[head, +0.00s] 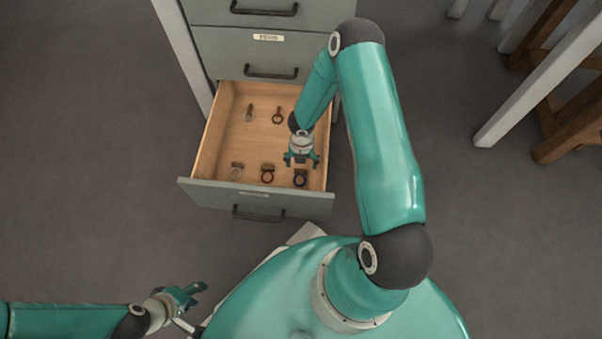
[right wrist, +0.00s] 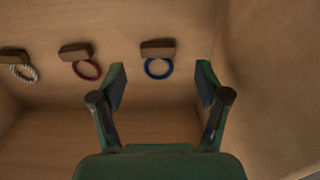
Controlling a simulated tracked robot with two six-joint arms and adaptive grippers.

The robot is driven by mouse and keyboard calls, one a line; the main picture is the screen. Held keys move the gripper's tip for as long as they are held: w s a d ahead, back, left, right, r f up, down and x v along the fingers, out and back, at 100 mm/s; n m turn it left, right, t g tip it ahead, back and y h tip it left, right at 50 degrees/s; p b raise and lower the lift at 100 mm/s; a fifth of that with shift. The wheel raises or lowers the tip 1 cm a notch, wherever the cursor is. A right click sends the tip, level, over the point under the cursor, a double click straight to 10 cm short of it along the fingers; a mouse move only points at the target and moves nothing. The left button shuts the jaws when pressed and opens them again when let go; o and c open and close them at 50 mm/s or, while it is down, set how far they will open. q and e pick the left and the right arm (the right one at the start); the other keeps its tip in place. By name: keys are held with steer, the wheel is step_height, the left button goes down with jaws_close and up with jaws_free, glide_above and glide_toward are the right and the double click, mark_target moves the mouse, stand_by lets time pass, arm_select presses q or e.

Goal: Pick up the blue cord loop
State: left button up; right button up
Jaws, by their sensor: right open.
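The blue cord loop (right wrist: 158,69) is attached to a small brown wooden block (right wrist: 157,47) in the right wrist view. In the head view the blue cord loop (head: 299,181) shows dark at the front right of the open drawer. My right gripper (right wrist: 162,85) is open and empty, its two fingers apart on either side of the loop's line of sight and not touching it. In the head view my right gripper (head: 302,161) is over the drawer's right side, just behind the loop. My left gripper (head: 195,294) is low at the left, outside the drawer, with its fingers apart.
The open drawer (head: 208,150) also holds a red loop (right wrist: 87,70) and a white loop (right wrist: 24,74) to the left, and two more loops farther back. The drawer's right wall (right wrist: 285,90) is near my right gripper. Closed drawers (head: 225,48) are above.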

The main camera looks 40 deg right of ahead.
steer(key=f, duration=0.1)
steer(key=f+b, duration=0.1)
steer(key=f, duration=0.1)
steer(key=f+b, duration=0.1)
steer(key=f, duration=0.1)
steer(key=shift+w, duration=0.3)
steer(key=shift+r, duration=0.1)
steer(key=c, duration=0.9)
